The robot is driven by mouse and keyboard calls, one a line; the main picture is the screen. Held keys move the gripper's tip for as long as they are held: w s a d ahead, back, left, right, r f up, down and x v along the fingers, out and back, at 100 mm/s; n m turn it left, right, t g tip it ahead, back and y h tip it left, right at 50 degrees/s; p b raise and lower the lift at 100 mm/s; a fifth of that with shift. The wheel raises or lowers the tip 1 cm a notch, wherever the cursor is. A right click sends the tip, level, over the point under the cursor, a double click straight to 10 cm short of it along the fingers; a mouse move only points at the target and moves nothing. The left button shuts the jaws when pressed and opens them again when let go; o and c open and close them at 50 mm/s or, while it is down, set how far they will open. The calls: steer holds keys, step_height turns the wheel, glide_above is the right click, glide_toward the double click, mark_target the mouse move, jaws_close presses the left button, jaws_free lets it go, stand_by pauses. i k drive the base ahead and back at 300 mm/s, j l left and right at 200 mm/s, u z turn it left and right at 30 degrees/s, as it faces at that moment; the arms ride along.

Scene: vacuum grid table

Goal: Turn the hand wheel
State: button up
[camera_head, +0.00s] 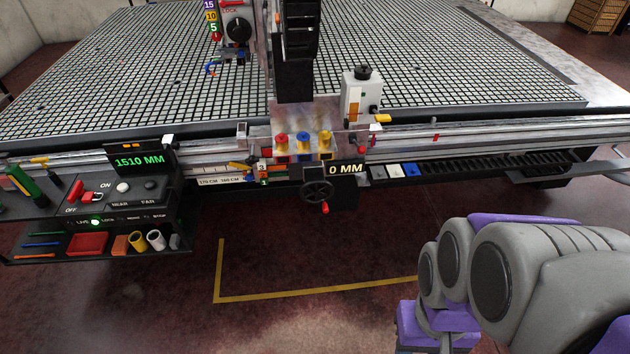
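The hand wheel (317,191) is a small black spoked wheel on the front of the table's carriage, just right of the picture's middle. Its red handle (324,208) sits at the lower right of the rim. A black display reading "0 MM" (346,169) is just above and right of it. My arm, grey and purple, fills the lower right, apart from the wheel and nearer the camera. The fingers of my gripper are not visible; only arm parts show. Nothing covers the wheel.
The vacuum grid table (120,75) spans the back, with a front rail (500,120). A control panel (90,215) with a "1510 MM" display (140,161) juts out at left. Colored knobs (303,141) sit above the wheel. The floor below, with a yellow line (320,294), is clear.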

mark_target(316, 192)
steer(key=l+u, duration=0.75)
steer(key=u, duration=0.2)
steer(key=k+l+u, duration=0.15)
steer(key=l+u, duration=0.15)
steer(key=u, duration=0.15)
steer(key=k+l+u, duration=0.1)
steer(key=k+l, duration=0.15)
steer(key=l, duration=0.3)
steer(key=k+l+u, duration=0.15)
steer(key=k+l, duration=0.15)
steer(key=l, duration=0.2)
steer(key=k+l+u, duration=0.1)
steer(key=k+l, duration=0.25)
steer(key=l, duration=0.15)
steer(key=k+l+u, duration=0.15)
steer(key=k+l, duration=0.15)
steer(key=l, duration=0.15)
steer(key=k+l, duration=0.4)
steer(key=l, duration=0.15)
steer(key=i+z, duration=0.2)
steer(key=i, duration=0.3)
steer(key=i+z, duration=0.2)
steer(key=i, duration=0.3)
steer(key=i+j+z, duration=0.2)
steer(key=i, duration=0.3)
steer(key=i+j+z, duration=0.15)
steer(key=i, duration=0.3)
